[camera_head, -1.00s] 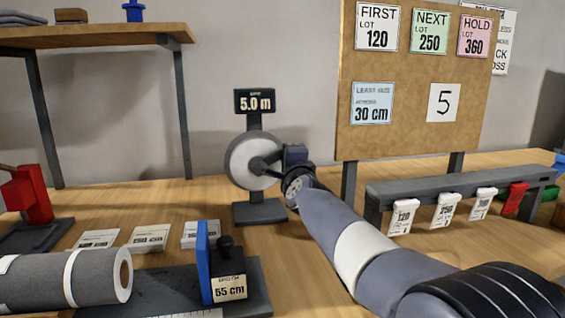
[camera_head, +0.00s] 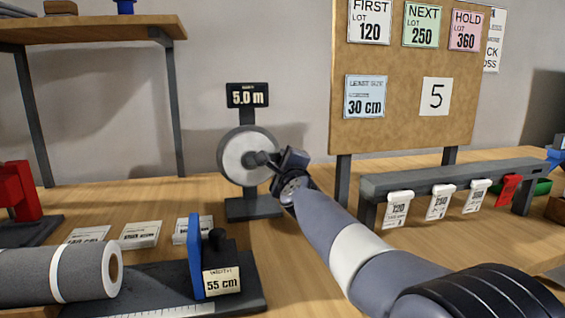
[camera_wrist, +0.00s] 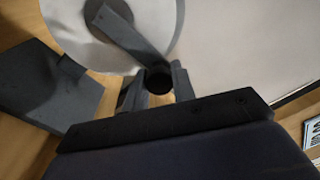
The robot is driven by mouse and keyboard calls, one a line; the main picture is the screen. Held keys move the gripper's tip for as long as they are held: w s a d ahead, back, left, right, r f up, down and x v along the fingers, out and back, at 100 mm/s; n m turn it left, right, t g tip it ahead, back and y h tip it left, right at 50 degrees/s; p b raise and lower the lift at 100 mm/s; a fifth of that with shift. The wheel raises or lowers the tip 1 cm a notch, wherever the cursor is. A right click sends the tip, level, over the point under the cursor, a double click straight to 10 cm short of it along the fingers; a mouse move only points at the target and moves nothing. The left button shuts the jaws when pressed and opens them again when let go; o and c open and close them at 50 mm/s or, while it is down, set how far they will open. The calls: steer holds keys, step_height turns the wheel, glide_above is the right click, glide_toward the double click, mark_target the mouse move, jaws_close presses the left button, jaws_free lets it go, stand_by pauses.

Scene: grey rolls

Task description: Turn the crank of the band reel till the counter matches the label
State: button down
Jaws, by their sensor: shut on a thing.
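The band reel (camera_head: 233,163) stands on a dark foot on the bench, a pale disc on a post. Its counter (camera_head: 247,95) above reads 5.0 m. A white card on the board (camera_head: 436,96) reads 5. My gripper (camera_head: 272,163) is at the right of the disc, at the crank. In the wrist view the crank arm (camera_wrist: 135,43) runs from the hub down and right to its round handle (camera_wrist: 158,84). My gripper (camera_wrist: 157,85) is shut on the handle, a finger on each side. In the head view the gripper partly hides the crank.
A grey roll (camera_head: 60,273) and a width gauge with a blue plate (camera_head: 195,257) are at the front left. White label stacks (camera_head: 141,235) lie behind them. A rail (camera_head: 450,178) with hanging tags stands right of my arm.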

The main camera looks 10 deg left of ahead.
steer(key=c, duration=1.2)
jaws_free()
steer(key=shift+o, duration=0.2)
steer(key=b+v, duration=0.1)
steer(key=v, duration=0.9)
steer(key=shift+s, duration=0.4)
steer(key=shift+w, duration=0.1)
steer(key=p+x, duration=0.1)
steer(key=x, duration=0.9)
steer(key=shift+w, duration=0.3)
